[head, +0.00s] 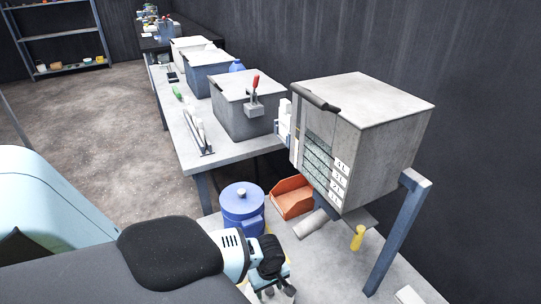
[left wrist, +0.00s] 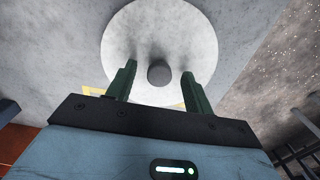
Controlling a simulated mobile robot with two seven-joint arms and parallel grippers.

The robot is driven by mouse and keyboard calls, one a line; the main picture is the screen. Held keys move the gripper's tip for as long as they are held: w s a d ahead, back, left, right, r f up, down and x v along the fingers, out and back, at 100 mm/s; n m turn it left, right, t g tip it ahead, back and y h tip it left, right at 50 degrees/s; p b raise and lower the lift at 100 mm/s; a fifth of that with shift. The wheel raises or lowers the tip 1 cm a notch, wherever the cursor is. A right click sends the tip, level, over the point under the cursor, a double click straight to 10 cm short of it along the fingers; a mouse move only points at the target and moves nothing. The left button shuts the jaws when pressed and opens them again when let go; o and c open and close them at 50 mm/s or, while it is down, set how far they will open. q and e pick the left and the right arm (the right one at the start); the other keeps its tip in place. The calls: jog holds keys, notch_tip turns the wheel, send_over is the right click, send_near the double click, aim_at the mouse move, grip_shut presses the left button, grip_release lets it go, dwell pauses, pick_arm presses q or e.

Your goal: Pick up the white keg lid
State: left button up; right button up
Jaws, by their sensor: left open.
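The white keg lid (left wrist: 160,30) is a round pale disc with a dark grey knob (left wrist: 159,73) at its middle, filling the top of the left wrist view. My left gripper (left wrist: 159,70) is open over the lid, with one dark green finger on each side of the knob. There is a visible gap between the knob and each finger. In the head view my left gripper (head: 270,285) is at the bottom edge and mostly covers the lid. My right gripper is not in view.
A blue lidded keg (head: 242,208) stands just behind my left gripper, with an orange bin (head: 292,198) beside it. The grey screen machine (head: 390,140) on a metal frame (head: 398,235) is to the right. A small yellow object (head: 357,239) stands on the table.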

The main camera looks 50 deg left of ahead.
aim_at(270, 289)
pick_arm(q)
grip_shut()
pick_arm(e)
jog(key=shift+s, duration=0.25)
pick_arm(q)
jog(key=shift+r, duration=0.1)
